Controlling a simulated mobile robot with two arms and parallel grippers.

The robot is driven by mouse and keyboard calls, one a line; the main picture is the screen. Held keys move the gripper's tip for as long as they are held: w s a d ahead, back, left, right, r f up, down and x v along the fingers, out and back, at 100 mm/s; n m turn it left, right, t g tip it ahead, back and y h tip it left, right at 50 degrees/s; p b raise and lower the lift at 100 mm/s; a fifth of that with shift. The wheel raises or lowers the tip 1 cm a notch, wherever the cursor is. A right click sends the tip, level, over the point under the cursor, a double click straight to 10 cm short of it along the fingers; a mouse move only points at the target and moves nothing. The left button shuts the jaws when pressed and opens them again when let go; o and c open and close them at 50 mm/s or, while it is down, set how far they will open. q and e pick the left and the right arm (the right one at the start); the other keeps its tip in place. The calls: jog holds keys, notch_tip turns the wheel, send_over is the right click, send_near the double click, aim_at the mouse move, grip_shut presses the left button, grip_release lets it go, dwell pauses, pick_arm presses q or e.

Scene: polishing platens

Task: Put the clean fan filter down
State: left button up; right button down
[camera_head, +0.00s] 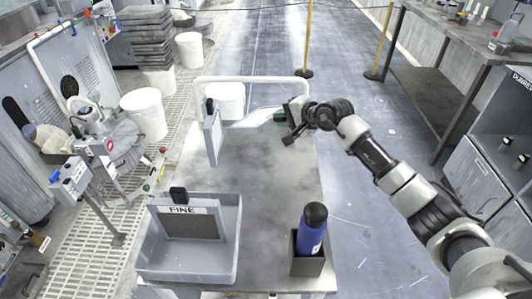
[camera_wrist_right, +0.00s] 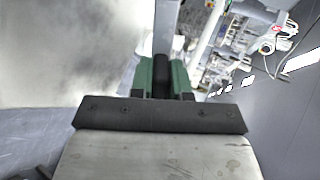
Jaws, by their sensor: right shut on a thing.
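I see nothing I can clearly identify as a fan filter. My right gripper (camera_head: 288,118) is at the back right of the cart top, shut on a pale flat panel (camera_head: 255,118) that extends to its left. In the right wrist view the green fingers of the gripper (camera_wrist_right: 162,78) close around a black handle (camera_wrist_right: 162,72). A grey strip (camera_wrist_right: 166,28), seemingly the panel's edge, runs up from it. Whether the panel touches the cart (camera_head: 265,165) cannot be told. My left gripper is out of view.
Another panel (camera_head: 215,140) with a black handle stands upright at the cart's left. In front are a grey tray (camera_head: 185,268) holding a "FINE" plate (camera_head: 192,228) and a dark box (camera_head: 308,265) with a blue bottle (camera_head: 312,235). The cart's middle is clear.

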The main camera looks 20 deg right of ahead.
notch_tip(320, 180, down, 6)
jog(key=b, duration=0.3)
jog(key=shift+w+f+b, duration=0.1)
jog(key=shift+f+b, duration=0.1)
jog(key=shift+b, duration=0.2)
jog(key=shift+f, duration=0.25)
jog(key=shift+r, duration=0.1)
jog(key=c, duration=1.2)
grip_release()
jog(key=shift+c, duration=0.2)
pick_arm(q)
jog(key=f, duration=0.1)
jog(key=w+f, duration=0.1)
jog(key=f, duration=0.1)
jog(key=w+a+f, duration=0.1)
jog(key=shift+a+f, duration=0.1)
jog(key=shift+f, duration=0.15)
